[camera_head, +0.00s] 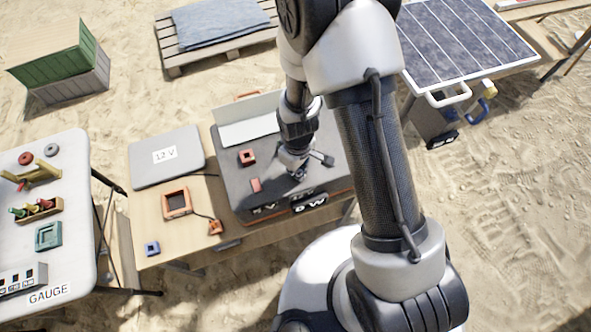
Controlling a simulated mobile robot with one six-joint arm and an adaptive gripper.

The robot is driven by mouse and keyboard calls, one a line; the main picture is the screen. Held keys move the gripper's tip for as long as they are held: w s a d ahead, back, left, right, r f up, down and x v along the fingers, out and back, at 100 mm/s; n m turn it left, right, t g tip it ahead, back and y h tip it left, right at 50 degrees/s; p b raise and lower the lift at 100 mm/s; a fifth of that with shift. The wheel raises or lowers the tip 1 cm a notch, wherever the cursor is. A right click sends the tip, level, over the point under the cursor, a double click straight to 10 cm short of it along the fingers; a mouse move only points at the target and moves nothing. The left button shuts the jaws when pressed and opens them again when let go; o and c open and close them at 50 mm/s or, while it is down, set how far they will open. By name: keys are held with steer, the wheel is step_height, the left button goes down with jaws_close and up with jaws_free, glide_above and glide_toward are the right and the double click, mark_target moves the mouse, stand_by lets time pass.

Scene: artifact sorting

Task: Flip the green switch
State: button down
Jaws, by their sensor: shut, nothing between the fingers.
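A dark grey panel box (232,195) with an orange-red lower edge stands on the wooden table. I cannot make out a green switch; my gripper and arm hide part of the panel's top. My gripper (298,174) is shut and empty, pointing down at the right half of the panel, right of the red pieces. I cannot tell whether its tips touch the panel.
Left of the panel are a grey "12 V" box (150,172), an orange square frame (176,203) with a cable and a small blue frame (152,248). A white "GAUGE" table (80,205) stands far left. A solar panel (455,45) stands at upper right.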

steer(key=shift+r, duration=0.1)
steer(key=shift+r+p, duration=2.55)
steer(key=shift+r, duration=0.8)
steer(key=shift+r, duration=0.1)
steer(key=d+r+m+t, duration=0.1)
steer(key=d+r+m, duration=0.1)
steer(key=r, duration=0.8)
steer(key=d+r+m+t, duration=0.1)
steer(key=d+r+m, duration=0.15)
steer(key=r, duration=0.65)
steer(key=s+d+r+m+t+b, duration=0.1)
steer(key=s+d+r+m, duration=0.3)
steer(key=s+r, duration=0.9)
steer(key=shift+s+d+r+m+t, duration=0.35)
steer(key=shift+d+t, duration=0.45)
steer(key=shift+d, duration=0.4)
